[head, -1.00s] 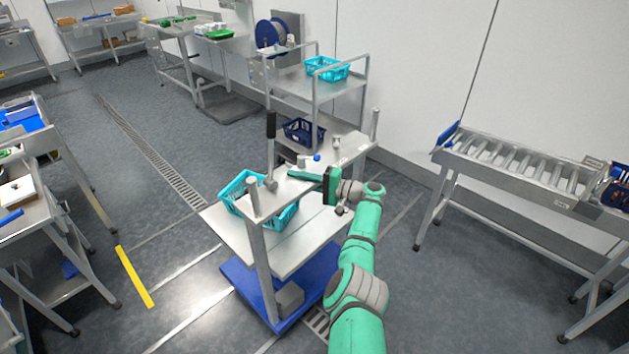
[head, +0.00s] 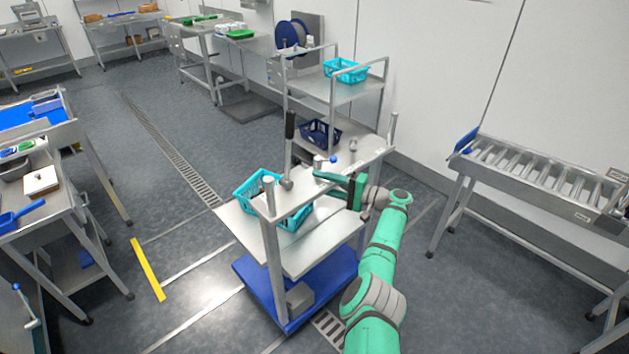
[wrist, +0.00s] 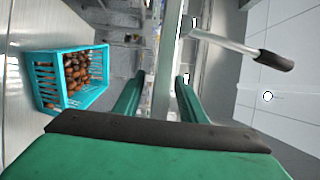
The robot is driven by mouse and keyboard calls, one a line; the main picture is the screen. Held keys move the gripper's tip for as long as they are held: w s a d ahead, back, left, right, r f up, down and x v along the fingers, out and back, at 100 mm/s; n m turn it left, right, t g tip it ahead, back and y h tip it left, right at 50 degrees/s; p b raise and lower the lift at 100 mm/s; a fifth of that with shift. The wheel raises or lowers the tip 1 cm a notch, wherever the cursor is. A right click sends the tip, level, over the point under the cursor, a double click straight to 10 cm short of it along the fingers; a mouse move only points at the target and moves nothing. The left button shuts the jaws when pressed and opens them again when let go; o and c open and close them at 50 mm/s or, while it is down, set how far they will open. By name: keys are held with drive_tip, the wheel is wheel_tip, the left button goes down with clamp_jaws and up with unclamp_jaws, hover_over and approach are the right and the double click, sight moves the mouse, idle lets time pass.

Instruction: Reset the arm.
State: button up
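My arm (head: 384,245) is green and grey and reaches forward and up from the lower right of the head view. My gripper (head: 325,177) is at the front of the metal stand's narrow top rail (head: 330,180). In the wrist view my gripper (wrist: 158,95) shows two green fingers spread apart, with the grey rail running in the gap beyond or between them. I cannot tell whether the fingers touch the rail. Nothing else shows between them.
A turquoise basket (head: 246,196) sits on the stand's shelf; in the wrist view the basket (wrist: 98,95) holds brown dates. A black-handled lever (head: 289,135) rises from the rail. A dark blue basket (head: 318,133) stands behind. A roller conveyor (head: 540,170) stands right. Floor between is clear.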

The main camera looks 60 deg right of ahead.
sight(334, 186)
drive_tip(key=s, duration=0.2)
drive_tip(key=s+d, duration=0.1)
drive_tip(key=s, duration=0.4)
drive_tip(key=shift+s+d, duration=0.2)
drive_tip(key=shift+s, duration=0.1)
drive_tip(key=shift+w, duration=0.1)
